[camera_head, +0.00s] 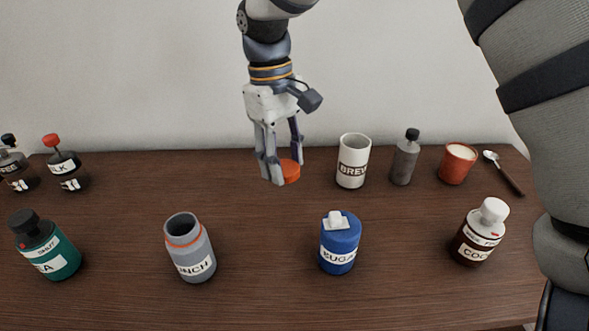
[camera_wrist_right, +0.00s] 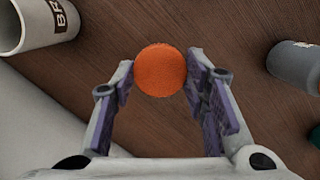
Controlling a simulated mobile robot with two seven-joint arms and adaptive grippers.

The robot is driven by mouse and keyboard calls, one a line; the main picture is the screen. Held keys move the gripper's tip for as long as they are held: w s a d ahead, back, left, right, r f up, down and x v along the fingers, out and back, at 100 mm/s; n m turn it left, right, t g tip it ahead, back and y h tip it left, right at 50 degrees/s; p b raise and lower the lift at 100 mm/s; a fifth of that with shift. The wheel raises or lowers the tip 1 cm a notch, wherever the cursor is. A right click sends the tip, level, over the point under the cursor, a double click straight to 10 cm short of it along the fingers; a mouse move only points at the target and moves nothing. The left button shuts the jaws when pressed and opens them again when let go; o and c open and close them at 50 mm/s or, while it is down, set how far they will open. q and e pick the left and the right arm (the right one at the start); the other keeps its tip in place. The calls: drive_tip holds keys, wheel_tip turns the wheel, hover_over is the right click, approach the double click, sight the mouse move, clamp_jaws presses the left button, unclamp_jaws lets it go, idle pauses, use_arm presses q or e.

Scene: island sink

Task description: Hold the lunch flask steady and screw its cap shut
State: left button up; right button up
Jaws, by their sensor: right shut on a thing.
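The lunch flask (camera_head: 192,255) is a grey jar with an orange ring below its open mouth and a white label. It stands front left of centre on the table, uncapped, with no gripper touching it. Part of it shows at the right edge of the right wrist view (camera_wrist_right: 297,66). My right gripper (camera_head: 281,172) is shut on an orange round cap (camera_head: 290,171), held above the table, behind and to the right of the flask. The cap sits between both fingertips in the right wrist view (camera_wrist_right: 160,70). My left gripper is not in view.
A blue sugar jar (camera_head: 340,245) stands right of the flask and a teal jar (camera_head: 55,255) left. A white mug (camera_head: 352,162), a grey bottle (camera_head: 404,160) and a terracotta cup (camera_head: 457,164) stand behind. A brown cocoa jar (camera_head: 478,235) is at right. Table between flask and sugar is clear.

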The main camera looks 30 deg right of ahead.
drive_tip(key=s+a+r+p, duration=0.1)
drive_tip(key=s+a+r, duration=0.4)
drive_tip(key=a, duration=0.3)
drive_tip(key=shift+s+a+r, duration=0.25)
drive_tip(key=shift+s, duration=0.15)
